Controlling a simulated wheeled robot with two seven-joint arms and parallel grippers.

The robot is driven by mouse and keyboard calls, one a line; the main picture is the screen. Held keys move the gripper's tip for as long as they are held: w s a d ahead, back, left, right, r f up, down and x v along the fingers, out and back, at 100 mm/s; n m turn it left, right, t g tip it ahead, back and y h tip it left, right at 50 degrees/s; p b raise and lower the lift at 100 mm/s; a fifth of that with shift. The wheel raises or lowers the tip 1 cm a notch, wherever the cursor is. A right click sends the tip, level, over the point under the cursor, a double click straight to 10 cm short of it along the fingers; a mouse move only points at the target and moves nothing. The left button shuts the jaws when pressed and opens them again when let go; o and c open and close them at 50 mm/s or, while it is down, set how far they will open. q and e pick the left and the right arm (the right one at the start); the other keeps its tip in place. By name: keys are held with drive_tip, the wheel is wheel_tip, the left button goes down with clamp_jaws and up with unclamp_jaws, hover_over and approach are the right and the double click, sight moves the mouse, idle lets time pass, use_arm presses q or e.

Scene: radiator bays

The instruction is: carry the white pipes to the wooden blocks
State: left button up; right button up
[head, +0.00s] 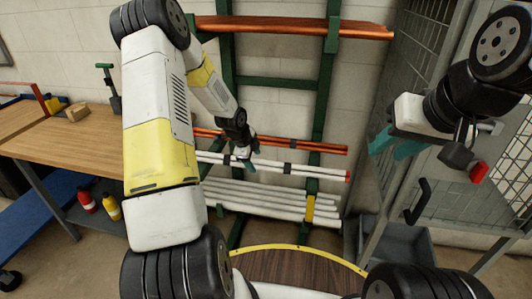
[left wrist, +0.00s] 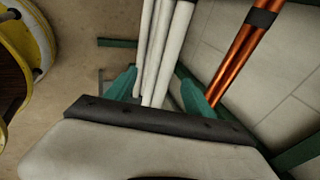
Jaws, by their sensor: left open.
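White pipes (head: 275,167) with black bands and a red end lie across the green rack. More white pipes (head: 260,199) lie lower on it, by a yellow strap. My left gripper (head: 248,164) is at the upper white pipes. In the left wrist view its teal fingers (left wrist: 157,72) are open, with several white pipes (left wrist: 160,45) running between them; contact cannot be told. My right gripper (head: 393,146) is raised at the right, its teal fingers apart and empty. A small wooden block (head: 76,112) lies on the workbench at the left; I cannot make out others.
Copper pipes (head: 300,143) lie just above the white ones, and more copper pipes (head: 290,27) are at the top of the rack. A grey mesh cage (head: 450,190) stands close on the right. The wooden workbench (head: 55,140) is at the left, with red and yellow bottles below.

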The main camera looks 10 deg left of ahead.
sight(257, 163)
use_arm(q)
drive_tip(key=shift+x, duration=1.4)
clamp_jaws()
drive_tip(key=shift+r, duration=0.15)
